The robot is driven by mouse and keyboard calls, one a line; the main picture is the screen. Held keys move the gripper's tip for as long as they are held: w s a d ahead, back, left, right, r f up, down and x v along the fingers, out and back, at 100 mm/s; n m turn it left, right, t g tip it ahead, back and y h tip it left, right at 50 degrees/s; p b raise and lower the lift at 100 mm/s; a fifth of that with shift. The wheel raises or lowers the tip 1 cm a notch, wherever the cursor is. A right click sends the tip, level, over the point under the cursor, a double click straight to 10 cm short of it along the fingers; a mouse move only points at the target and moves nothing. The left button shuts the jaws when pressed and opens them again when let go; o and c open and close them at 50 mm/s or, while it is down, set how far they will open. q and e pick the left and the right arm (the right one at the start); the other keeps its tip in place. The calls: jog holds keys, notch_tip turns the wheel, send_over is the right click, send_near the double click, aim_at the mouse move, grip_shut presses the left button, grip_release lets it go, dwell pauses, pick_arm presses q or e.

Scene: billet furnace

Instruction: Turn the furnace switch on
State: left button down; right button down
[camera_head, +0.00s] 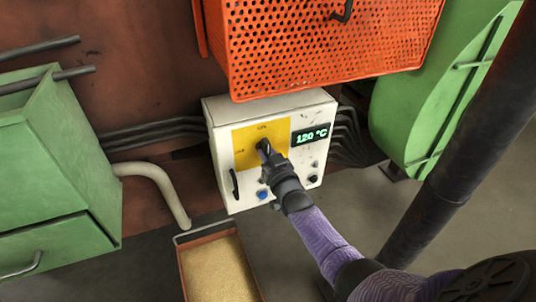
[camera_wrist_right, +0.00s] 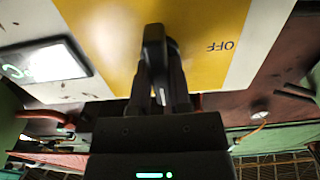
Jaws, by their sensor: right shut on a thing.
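The furnace control box (camera_head: 219,117) is white and worn, with a yellow switch panel (camera_head: 246,136) and a green display (camera_head: 311,136) reading 120 °C. The black furnace switch (camera_head: 264,146) stands out from the yellow panel. My right gripper (camera_head: 270,157) reaches the panel from the lower right. In the right wrist view its fingers (camera_wrist_right: 160,88) are shut on the black switch handle (camera_wrist_right: 154,48). An upside-down OFF label (camera_wrist_right: 220,46) shows to the right of the handle there. The fingers partly hide the switch's lower part. My left gripper is not in view.
An orange perforated box (camera_head: 330,50) hangs just above the control box. Green housings stand at left (camera_head: 60,190) and right (camera_head: 430,90). A tray of yellowish grains (camera_head: 220,270) lies below. A blue button (camera_head: 262,194) and a black handle (camera_head: 234,184) sit below the yellow panel.

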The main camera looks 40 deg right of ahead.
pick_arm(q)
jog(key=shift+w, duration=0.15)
pick_arm(e)
jog(key=c, duration=0.6)
grip_release()
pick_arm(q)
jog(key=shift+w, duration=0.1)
pick_arm(e)
jog(key=shift+o, duration=0.2)
pick_arm(q)
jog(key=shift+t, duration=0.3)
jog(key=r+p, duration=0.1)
jog(key=p, duration=0.1)
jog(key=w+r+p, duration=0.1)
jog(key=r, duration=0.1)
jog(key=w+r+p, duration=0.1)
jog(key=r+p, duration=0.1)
jog(key=shift+p, duration=0.3)
pick_arm(e)
jog(key=v, duration=1)
